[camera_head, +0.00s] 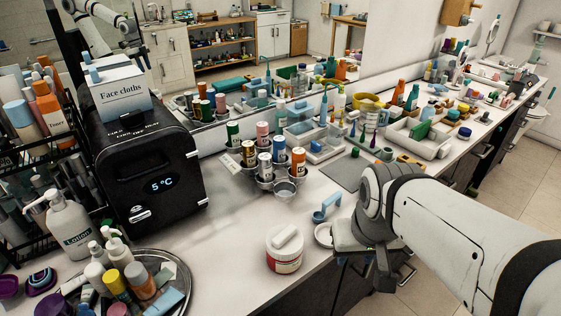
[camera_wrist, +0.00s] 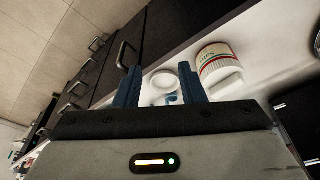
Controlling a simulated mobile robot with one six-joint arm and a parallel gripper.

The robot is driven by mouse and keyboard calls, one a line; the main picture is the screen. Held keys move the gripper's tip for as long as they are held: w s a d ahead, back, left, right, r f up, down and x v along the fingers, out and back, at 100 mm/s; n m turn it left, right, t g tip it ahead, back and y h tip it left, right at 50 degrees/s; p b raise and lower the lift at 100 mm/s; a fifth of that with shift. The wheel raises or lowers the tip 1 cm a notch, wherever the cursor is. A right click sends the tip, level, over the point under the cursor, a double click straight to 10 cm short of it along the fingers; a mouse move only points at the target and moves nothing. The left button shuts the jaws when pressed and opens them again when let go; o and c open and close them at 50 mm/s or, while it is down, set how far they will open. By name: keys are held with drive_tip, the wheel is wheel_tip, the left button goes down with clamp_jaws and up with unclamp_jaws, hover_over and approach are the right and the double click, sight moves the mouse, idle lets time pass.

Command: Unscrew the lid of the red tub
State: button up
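The tub (camera_head: 285,257) is white with a red band and stands upright near the counter's front edge. Its white lid (camera_head: 287,239), with a raised bar across the top, appears seated on it. In the wrist view the tub (camera_wrist: 213,58) shows upside down at the upper right, outside the fingers, with its lid (camera_wrist: 225,84) below. My gripper (camera_wrist: 160,88) is open and empty, its two blue fingers wide apart. In the head view it is at the counter's front edge, to the right of the tub and apart from it, partly hidden by the wrist.
A small round white dish (camera_head: 323,236) lies between tub and gripper; a light-blue item (camera_head: 325,208) is behind it. A holder (camera_head: 286,190) with several small bottles stands behind. A black cooler (camera_head: 150,180) and a tray (camera_head: 182,281) of bottles are left. Counter left of the tub is clear.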

sight(285, 233)
drive_tip(key=shift+o, duration=0.7)
drive_tip(key=shift+a, duration=0.15)
drive_tip(key=o, duration=0.6)
drive_tip(key=w+a+n+p, duration=0.1)
drive_tip(key=w, duration=0.1)
drive_tip(key=w+a+r+n+p, duration=0.1)
drive_tip(key=w+a, duration=0.1)
drive_tip(key=w+a+n+g+p, duration=0.1)
drive_tip(key=w+n, duration=0.1)
drive_tip(key=shift+w+a+r, duration=0.1)
drive_tip(key=shift+a+r, duration=0.05)
drive_tip(key=shift+r, duration=0.05)
drive_tip(key=o, duration=0.7)
drive_tip(key=w+a+n, duration=0.1)
drive_tip(key=w+a, duration=0.1)
drive_tip(key=w+a+f+n+g+p, duration=0.1)
drive_tip(key=a+n, duration=0.1)
drive_tip(key=a, duration=0.1)
drive_tip(key=w+a+f+n+p, duration=0.1)
drive_tip(key=w+a, duration=0.1)
drive_tip(key=shift+w+a+f+n+g, duration=0.1)
drive_tip(key=shift+w+a+n+g, duration=0.2)
drive_tip(key=shift+w+a+n, duration=0.1)
drive_tip(key=shift+c, duration=0.2)
drive_tip(key=shift+a+f, duration=0.1)
drive_tip(key=shift+f, duration=0.2)
wheel_tip(285, 233, down, 7)
drive_tip(key=shift+f+p, duration=0.2)
drive_tip(key=shift+p, duration=0.25)
